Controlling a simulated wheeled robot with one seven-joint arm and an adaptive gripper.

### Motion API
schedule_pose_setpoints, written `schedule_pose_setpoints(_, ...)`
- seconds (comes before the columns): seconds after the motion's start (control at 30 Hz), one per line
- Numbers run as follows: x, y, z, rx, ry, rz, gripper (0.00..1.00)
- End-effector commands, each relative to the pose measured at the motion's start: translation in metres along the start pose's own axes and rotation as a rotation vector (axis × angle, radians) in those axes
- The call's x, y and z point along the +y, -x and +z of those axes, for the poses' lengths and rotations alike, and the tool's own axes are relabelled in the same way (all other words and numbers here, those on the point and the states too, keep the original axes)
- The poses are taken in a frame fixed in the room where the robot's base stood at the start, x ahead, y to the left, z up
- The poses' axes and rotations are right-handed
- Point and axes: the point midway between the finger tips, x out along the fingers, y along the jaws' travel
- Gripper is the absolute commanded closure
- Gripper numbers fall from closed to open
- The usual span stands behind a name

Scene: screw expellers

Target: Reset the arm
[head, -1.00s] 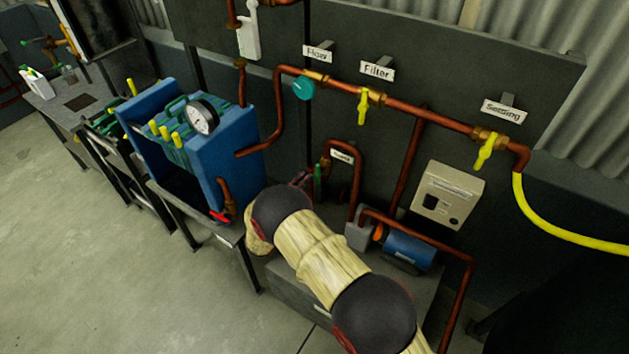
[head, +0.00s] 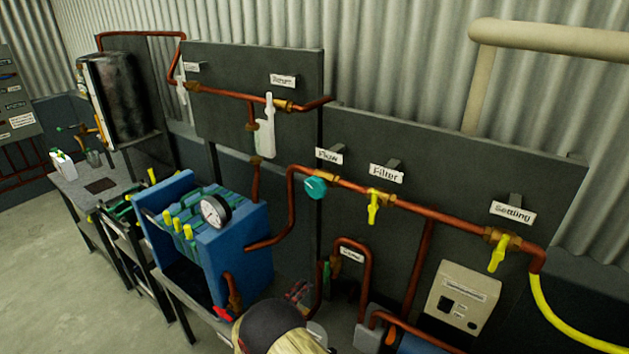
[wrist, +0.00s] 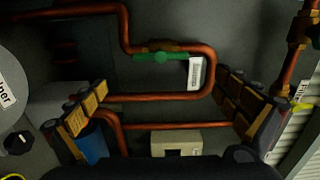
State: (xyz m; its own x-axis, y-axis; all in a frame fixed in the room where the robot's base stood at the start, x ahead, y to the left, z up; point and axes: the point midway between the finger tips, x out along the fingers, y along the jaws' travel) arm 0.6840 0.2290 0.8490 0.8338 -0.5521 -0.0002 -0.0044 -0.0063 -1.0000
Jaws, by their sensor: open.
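My arm (head: 275,325) shows only at the bottom edge of the head view, as a dark joint and a cream link. My gripper (head: 298,291) is a small dark and reddish shape just beyond the joint, in front of the lower pipes. In the wrist view my gripper (wrist: 163,88) has its two yellow-padded fingers spread wide at left and right. Nothing is held between them. Behind the gap are a copper pipe loop (wrist: 150,97), a green-handled valve (wrist: 162,57) and a white label (wrist: 195,73).
The blue filter press (head: 245,238) with its gauge (head: 215,210) stands left of the arm. Copper pipes with a teal knob (head: 315,188) and yellow valves (head: 373,207) run along the dark panel. A beige control box (head: 464,297) is at right. Open floor (head: 75,290) lies at left.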

Motion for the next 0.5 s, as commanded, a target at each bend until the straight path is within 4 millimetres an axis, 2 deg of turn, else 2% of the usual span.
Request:
schedule_pose_setpoints(0.17, 0.006, 0.0, 0.0, 0.003, -0.146, 0.022, 0.0)
schedule_pose_setpoints(0.23, 0.018, 0.001, -0.011, 0.044, -0.26, 0.056, 0.0)
schedule_pose_setpoints(0.27, 0.025, 0.003, -0.021, 0.072, -0.308, 0.075, 0.0)
schedule_pose_setpoints(0.4, 0.06, 0.018, -0.081, 0.263, -0.543, 0.147, 0.0)
schedule_pose_setpoints(0.5, 0.057, 0.034, -0.118, 0.433, -0.754, 0.162, 0.0)
